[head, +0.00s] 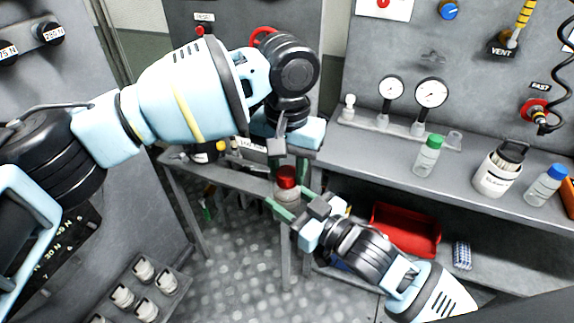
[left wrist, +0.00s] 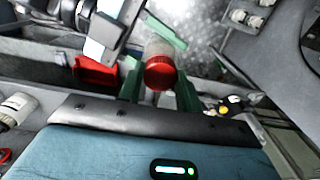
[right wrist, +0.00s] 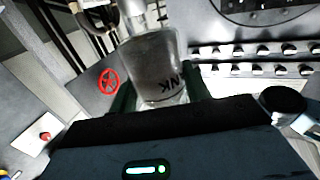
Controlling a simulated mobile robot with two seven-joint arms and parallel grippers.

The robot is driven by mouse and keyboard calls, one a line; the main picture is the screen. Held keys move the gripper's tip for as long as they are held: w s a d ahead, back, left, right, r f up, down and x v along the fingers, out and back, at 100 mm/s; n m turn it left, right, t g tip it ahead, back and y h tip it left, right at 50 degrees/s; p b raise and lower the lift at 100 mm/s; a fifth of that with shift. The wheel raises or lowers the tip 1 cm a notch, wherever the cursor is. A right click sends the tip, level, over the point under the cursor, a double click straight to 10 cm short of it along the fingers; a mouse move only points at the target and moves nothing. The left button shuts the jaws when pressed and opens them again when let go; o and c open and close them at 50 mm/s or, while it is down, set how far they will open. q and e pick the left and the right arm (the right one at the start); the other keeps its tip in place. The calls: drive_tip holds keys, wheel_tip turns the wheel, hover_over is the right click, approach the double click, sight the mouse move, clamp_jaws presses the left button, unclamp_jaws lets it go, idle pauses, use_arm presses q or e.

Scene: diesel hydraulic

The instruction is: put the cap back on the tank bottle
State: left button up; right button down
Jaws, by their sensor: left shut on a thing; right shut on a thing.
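The red cap (head: 288,177) sits between the fingers of my left gripper (head: 288,170), which is shut on it from above. In the left wrist view the cap (left wrist: 160,74) lies in line with the bottle behind it. The tank bottle (head: 286,193) is pale and translucent, held in the air by my right gripper (head: 287,203), shut around its body. In the right wrist view the bottle (right wrist: 155,62) shows the letters "NK". The cap is right over the bottle's top, touching or nearly so; I cannot tell whether it is seated. The bottle's mouth is hidden.
A grey bench (head: 385,148) carries a green-capped bottle (head: 428,156), a white labelled container (head: 497,170) and a blue-capped bottle (head: 545,185). Gauges (head: 431,93) stand at its back. A red bin (head: 408,230) sits on the lower shelf. Several small bottles fill a rack at lower left.

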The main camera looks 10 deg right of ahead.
use_arm(q)
drive_tip(key=m, duration=1.1)
drive_tip(key=o, duration=1.2)
drive_tip(key=shift+c, duration=0.2)
wheel_tip(320, 180, up, 12)
